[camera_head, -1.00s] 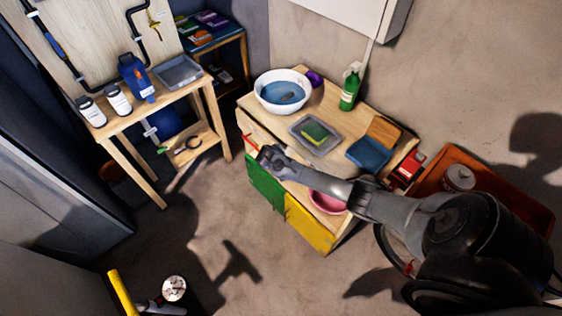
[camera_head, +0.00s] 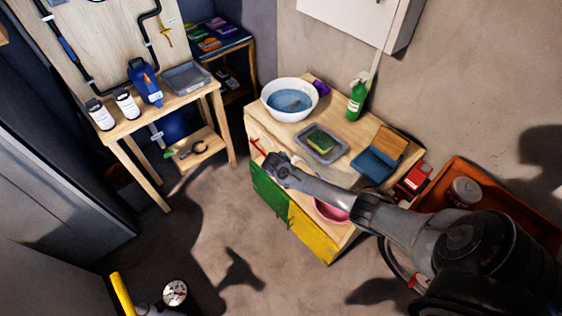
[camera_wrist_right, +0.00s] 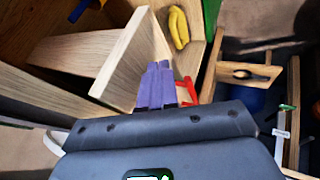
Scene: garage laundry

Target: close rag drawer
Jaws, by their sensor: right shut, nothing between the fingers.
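The wooden bench (camera_head: 375,137) stands in the middle of the head view, with a green front panel (camera_head: 269,195) and a yellow one (camera_head: 311,238). A drawer with a red handle (camera_head: 257,146) is at its left end, below the top. In the right wrist view a wooden compartment, apparently the drawer (camera_wrist_right: 211,55), stands open with a yellow cloth-like thing (camera_wrist_right: 179,27) inside; its red handle (camera_wrist_right: 188,91) shows beside my fingers. My right gripper (camera_wrist_right: 158,66) is shut and empty, close to the drawer's wooden wall; contact is unclear. My left gripper is out of view.
On the bench top are a bowl of water (camera_head: 290,101), a tray with a sponge (camera_head: 321,143), a green spray bottle (camera_head: 357,101) and a blue folded cloth (camera_head: 374,166). A pink basin (camera_head: 330,211) is below. Open floor lies left of the bench.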

